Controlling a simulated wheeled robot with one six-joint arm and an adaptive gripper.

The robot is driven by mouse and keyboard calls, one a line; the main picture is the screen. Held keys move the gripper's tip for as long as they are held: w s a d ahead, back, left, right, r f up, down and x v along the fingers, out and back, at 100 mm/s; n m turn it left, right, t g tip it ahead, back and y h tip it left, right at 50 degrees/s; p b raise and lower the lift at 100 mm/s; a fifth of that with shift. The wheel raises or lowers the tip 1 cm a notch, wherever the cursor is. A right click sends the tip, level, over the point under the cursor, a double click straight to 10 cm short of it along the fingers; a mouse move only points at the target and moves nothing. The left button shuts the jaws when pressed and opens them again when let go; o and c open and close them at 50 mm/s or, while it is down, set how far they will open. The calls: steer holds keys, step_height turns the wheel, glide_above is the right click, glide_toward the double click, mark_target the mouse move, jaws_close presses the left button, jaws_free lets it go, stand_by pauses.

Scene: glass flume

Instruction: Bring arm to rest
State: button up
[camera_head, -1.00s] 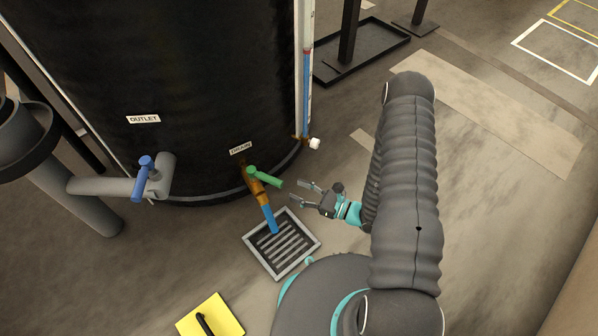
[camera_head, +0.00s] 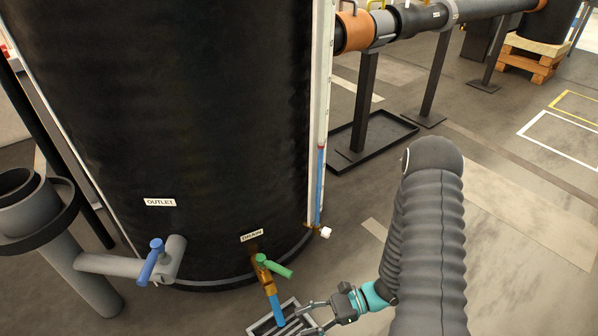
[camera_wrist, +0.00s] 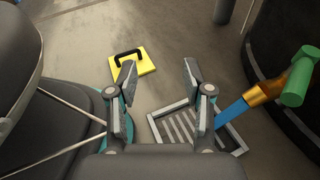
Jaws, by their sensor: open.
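My gripper (camera_head: 318,317) is low at the bottom of the head view, right of the drain pipe. Its fingers are spread, with nothing between them. In the wrist view my gripper (camera_wrist: 158,80) also shows open and empty above the floor. The green drain handle (camera_head: 273,266) sits on a brass valve (camera_head: 268,284) at the foot of the black tank (camera_head: 190,110). The gripper is apart from the handle. A blue pipe end (camera_wrist: 230,112) points down to the floor grate (camera_wrist: 155,118).
A blue-handled outlet valve (camera_head: 151,262) and grey pipe are at left. A yellow plate with a black handle (camera_wrist: 146,66) lies on the floor. A black tray (camera_head: 372,142) with a post stands behind.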

steer(key=d+r+n+t+h+p, duration=0.1)
steer(key=d+r+n+h, duration=0.6)
steer(key=r, duration=0.4)
steer(key=d+r+n+t+h+p, duration=0.15)
steer(key=d+r+n+h, duration=0.45)
steer(key=r, duration=0.6)
steer(key=s+r+n+t+h+p, duration=0.1)
steer(key=s+r+t, duration=0.1)
steer(key=r, duration=0.7)
steer(key=s+r+n+t+h+p, duration=0.1)
steer(key=s+r+t, duration=0.1)
steer(key=r+t, duration=0.3)
step_height(320, 180, up, 4)
steer(key=shift+s+d+f, duration=0.15)
steer(key=shift+d, duration=0.15)
